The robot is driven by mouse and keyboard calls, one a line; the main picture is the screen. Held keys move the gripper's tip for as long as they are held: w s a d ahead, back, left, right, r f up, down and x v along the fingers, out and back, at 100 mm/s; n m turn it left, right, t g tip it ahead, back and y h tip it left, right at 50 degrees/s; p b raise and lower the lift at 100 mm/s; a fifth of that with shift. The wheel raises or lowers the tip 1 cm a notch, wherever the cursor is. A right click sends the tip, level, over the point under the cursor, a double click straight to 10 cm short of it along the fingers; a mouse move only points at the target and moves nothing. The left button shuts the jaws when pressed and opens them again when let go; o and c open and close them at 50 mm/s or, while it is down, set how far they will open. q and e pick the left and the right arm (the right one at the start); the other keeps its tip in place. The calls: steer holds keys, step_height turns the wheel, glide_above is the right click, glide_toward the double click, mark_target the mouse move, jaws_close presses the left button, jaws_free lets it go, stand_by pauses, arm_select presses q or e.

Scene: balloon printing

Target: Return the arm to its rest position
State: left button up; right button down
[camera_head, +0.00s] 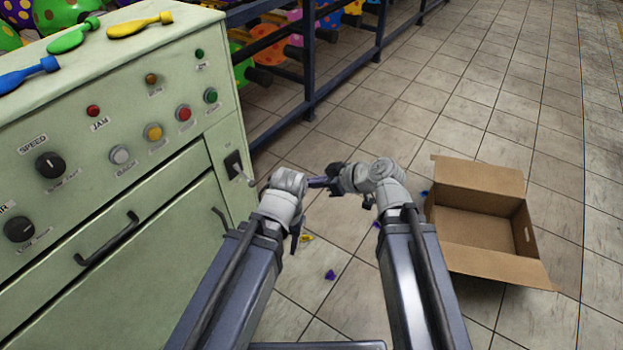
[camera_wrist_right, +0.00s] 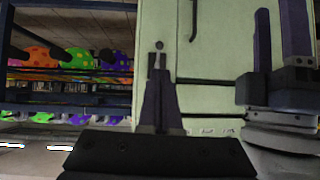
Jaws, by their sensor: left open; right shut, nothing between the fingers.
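My left arm comes up from the bottom of the head view, and its left gripper (camera_head: 295,240) points down beside the green machine. In the right wrist view the left gripper (camera_wrist_right: 278,20) shows two dark fingers standing apart, with nothing between them. My right arm is bent in the middle of the head view. Its right gripper (camera_head: 318,182) points left toward the machine, close to the left wrist. In the right wrist view the right gripper (camera_wrist_right: 160,74) is shut and empty, in line with the machine's switch; contact cannot be told.
The green machine (camera_head: 180,170) with knobs, buttons and a lever switch (camera_head: 238,168) fills the left. A rack (camera_head: 308,60) of coloured balloons stands behind. An open cardboard box (camera_head: 480,225) is at right. Tiled floor is clear upper right.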

steer(key=shift+w+d, duration=0.1)
stand_by(0.4)
steer(key=s+d+f+m+g+h, duration=0.5)
steer(key=s+f+m+g+h, duration=0.15)
steer(key=s+f+h, duration=0.45)
step_height(320, 180, up, 29)
steer(key=s+p, duration=0.1)
steer(key=p, duration=2.6)
steer(key=shift+m+t, duration=0.35)
steer(key=shift+m, duration=0.1)
steer(key=shift+s+d, duration=0.1)
